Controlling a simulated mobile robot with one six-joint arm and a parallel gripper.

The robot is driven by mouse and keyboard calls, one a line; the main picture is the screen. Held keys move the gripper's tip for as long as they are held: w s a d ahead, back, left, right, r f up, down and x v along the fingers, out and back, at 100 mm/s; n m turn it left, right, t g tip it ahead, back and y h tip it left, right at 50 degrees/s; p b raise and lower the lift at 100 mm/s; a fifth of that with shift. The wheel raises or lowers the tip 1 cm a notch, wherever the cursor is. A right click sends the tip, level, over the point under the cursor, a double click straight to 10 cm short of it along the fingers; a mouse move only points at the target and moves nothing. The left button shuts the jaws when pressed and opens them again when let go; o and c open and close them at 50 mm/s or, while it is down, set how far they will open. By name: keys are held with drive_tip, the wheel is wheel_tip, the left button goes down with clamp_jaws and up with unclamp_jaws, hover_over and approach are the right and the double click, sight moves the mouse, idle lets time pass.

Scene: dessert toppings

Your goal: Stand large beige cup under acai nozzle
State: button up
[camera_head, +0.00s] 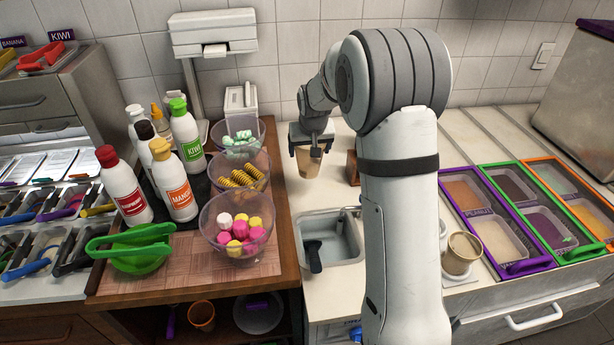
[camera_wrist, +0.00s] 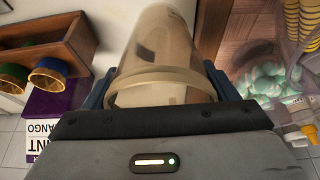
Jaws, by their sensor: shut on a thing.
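The large beige cup (camera_head: 308,166) is translucent and tapered. It hangs in my gripper (camera_head: 312,150), which is shut on it, above the back of the white counter beside the wooden table. In the wrist view the cup (camera_wrist: 158,60) fills the middle, its wide rim close to my gripper (camera_wrist: 160,95), with one finger on each side. Part of the cup is hidden by the gripper body. I cannot make out the acai nozzle in either view.
A small sink (camera_head: 330,238) lies in front of the gripper. A brown wooden box (camera_head: 353,168) stands just right of the cup. Clear bowls of toppings (camera_head: 238,225) and sauce bottles (camera_head: 172,180) crowd the left table. Topping trays (camera_head: 490,232) and another beige cup (camera_head: 462,252) stand on the right.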

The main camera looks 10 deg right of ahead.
sight(308, 173)
drive_tip(key=f, duration=0.3)
drive_tip(key=f+p, duration=0.1)
drive_tip(key=f, duration=0.5)
drive_tip(key=shift+a+p, duration=0.25)
drive_tip(key=shift+p, duration=0.05)
drive_tip(key=shift+s, duration=0.1)
drive_tip(key=o, duration=0.6)
drive_tip(key=shift+f, duration=0.1)
drive_tip(key=o, duration=0.4)
